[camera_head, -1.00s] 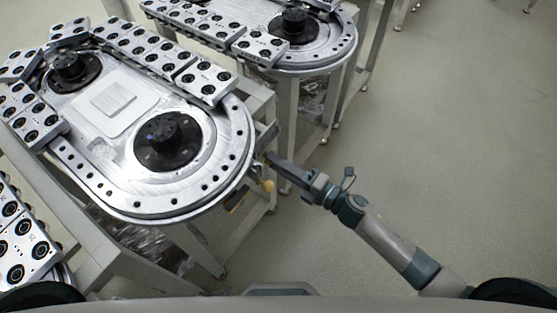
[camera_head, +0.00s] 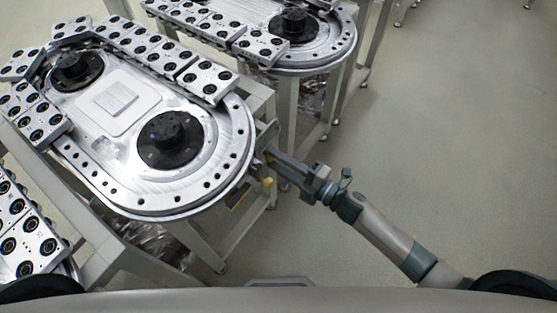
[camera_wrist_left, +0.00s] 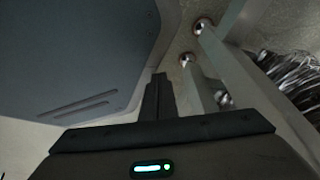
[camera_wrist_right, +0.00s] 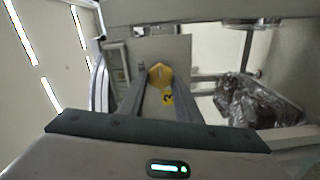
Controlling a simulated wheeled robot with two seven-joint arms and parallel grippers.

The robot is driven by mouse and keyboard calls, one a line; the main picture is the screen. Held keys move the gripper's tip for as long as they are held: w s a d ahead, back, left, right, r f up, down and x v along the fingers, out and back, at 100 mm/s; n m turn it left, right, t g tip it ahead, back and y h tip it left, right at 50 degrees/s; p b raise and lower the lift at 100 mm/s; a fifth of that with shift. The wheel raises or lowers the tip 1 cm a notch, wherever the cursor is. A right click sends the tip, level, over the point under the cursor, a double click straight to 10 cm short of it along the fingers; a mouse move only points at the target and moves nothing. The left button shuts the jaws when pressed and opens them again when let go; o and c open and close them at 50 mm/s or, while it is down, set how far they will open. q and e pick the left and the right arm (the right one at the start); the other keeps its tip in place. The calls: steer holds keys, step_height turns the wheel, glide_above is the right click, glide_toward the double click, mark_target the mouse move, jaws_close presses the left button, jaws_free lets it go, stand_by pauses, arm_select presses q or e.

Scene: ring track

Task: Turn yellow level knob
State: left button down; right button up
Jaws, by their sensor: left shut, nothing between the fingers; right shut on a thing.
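The yellow knob (camera_wrist_right: 160,76) sits on a grey panel in the right wrist view, with a yellow label (camera_wrist_right: 168,98) bearing a black mark beside it. My right gripper (camera_wrist_right: 157,82) has one finger on each side of the knob and is shut on it. In the head view my right gripper (camera_head: 271,155) reaches the near right end of the ring track, and a small yellow piece (camera_head: 268,182) shows just below its fingertips. My left gripper (camera_wrist_left: 157,80) is shut and empty in the left wrist view; it is out of the head view.
The ring track (camera_head: 190,203) carries several metal blocks with black rings and two black hubs. A second track (camera_head: 325,52) stands behind it. Clear plastic wrapping (camera_wrist_right: 252,100) lies under the frame. The floor (camera_head: 440,150) to the right is open.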

steer(key=o, duration=1.1)
steer(key=shift+c, duration=0.2)
steer(key=shift+s+d+f, duration=0.1)
steer(key=shift+s+d, duration=0.2)
steer(key=shift+d, duration=0.15)
arm_select(q)
steer(key=w+d+r+t+b, duration=0.2)
steer(key=w, duration=0.4)
steer(key=w+d+r+t+h+b, duration=0.1)
steer(key=w+d+r+t+b, duration=0.1)
steer(key=w, duration=0.5)
steer(key=shift+d+r, duration=0.3)
steer(key=shift+d, duration=0.45)
arm_select(e)
steer(key=v, duration=1.6)
steer(key=shift+d, duration=0.2)
